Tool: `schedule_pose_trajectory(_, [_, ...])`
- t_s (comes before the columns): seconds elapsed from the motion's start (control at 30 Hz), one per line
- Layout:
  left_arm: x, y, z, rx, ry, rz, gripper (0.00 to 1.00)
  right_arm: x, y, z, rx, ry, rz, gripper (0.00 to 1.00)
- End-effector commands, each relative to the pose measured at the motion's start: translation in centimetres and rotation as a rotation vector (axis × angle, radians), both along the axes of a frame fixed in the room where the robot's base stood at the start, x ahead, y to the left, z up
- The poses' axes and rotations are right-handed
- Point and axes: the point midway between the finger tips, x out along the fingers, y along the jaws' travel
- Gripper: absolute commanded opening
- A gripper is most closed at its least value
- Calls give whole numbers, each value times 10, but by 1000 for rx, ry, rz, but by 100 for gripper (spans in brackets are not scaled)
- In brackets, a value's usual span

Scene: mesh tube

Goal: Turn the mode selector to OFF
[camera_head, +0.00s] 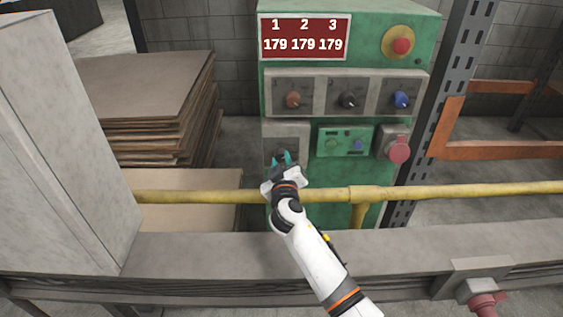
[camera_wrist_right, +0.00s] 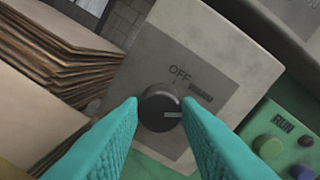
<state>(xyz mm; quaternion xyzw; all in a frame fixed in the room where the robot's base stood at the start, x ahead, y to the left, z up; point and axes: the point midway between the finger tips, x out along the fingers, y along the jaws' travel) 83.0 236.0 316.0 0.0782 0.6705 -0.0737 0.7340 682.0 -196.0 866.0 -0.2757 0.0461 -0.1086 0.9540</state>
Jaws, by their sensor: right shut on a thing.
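The mode selector is a round dark knob (camera_wrist_right: 158,108) on a grey plate (camera_wrist_right: 170,45), low on the left of the green cabinet (camera_head: 350,120). The word OFF (camera_wrist_right: 180,74) is printed above the knob, with a second, blurred label (camera_wrist_right: 200,92) to its right. A pale mark on the knob points to the right in the right wrist view, not at OFF. My right gripper (camera_head: 284,157) is shut on the knob, one teal finger on each side of it. In the head view the gripper hides most of the knob. My left gripper is not in view.
A yellow pipe (camera_head: 430,191) and a grey beam (camera_head: 420,240) cross in front of the cabinet, with my right arm over them. Three knobs (camera_head: 347,100) sit above, and a small RUN panel (camera_head: 344,142) is to the right. Stacked boards (camera_head: 140,90) stand left.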

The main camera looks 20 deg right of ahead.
Motion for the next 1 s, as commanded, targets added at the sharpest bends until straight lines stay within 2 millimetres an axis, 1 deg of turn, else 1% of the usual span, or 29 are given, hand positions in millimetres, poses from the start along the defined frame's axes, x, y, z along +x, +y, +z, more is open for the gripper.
schedule_pose_trajectory(0.7, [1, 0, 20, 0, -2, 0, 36, 0, 2, 0, -650, 190, 0, 8])
schedule_pose_trajectory(1.0, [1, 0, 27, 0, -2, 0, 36, 0, 2, 0, -855, 249, 1, 8])
